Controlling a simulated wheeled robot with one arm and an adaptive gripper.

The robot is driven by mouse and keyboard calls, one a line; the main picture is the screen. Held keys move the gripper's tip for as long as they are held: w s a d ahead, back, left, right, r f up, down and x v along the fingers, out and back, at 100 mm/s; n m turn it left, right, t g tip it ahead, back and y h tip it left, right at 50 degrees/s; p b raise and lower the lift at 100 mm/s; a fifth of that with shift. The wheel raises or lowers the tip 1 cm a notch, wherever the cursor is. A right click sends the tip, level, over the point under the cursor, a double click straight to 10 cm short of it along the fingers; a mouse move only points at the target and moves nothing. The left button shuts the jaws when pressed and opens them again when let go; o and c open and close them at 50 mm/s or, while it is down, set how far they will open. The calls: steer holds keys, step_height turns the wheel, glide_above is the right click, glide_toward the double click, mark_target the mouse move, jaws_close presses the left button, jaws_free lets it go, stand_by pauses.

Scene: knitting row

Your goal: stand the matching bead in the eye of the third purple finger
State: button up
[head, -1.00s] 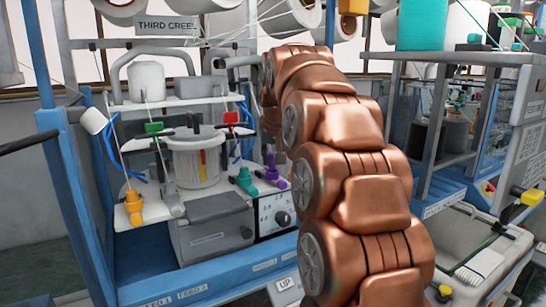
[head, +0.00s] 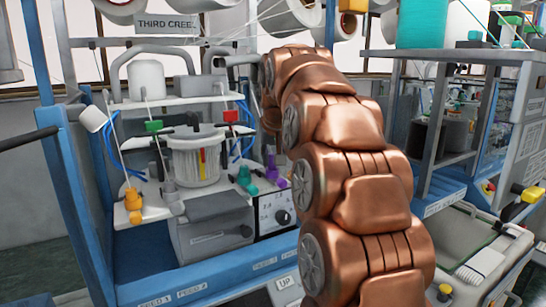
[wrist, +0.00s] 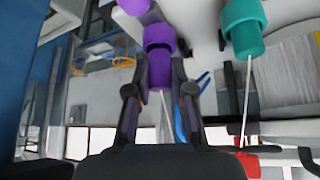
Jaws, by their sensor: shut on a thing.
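In the wrist view, my gripper (wrist: 156,92) has its two dark fingers on either side of a purple piece (wrist: 160,68), with a wide collar above a narrower body. A pale yarn runs below it. Another purple piece (wrist: 133,4) is cut off at the top edge. A teal finger (wrist: 246,38) with yarn stands to the right. In the head view, purple parts (head: 271,162) stand right of the teal finger (head: 245,178), beside my copper arm. My gripper is hidden there. I cannot tell which purple piece is the bead, and no eye is clear.
The creel frame holds a lidded clear jar (head: 195,163), a grey box (head: 213,222), a control panel (head: 273,209) and an orange finger (head: 133,203). A red clip (wrist: 249,164) is low in the wrist view. Yarns cross the space around the fingers.

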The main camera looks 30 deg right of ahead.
steer(key=shift+f, duration=0.45)
steer(key=o, duration=0.8)
steer(key=shift+b, duration=0.3)
steer(key=v, duration=1.2)
steer(key=shift+a+f, duration=0.1)
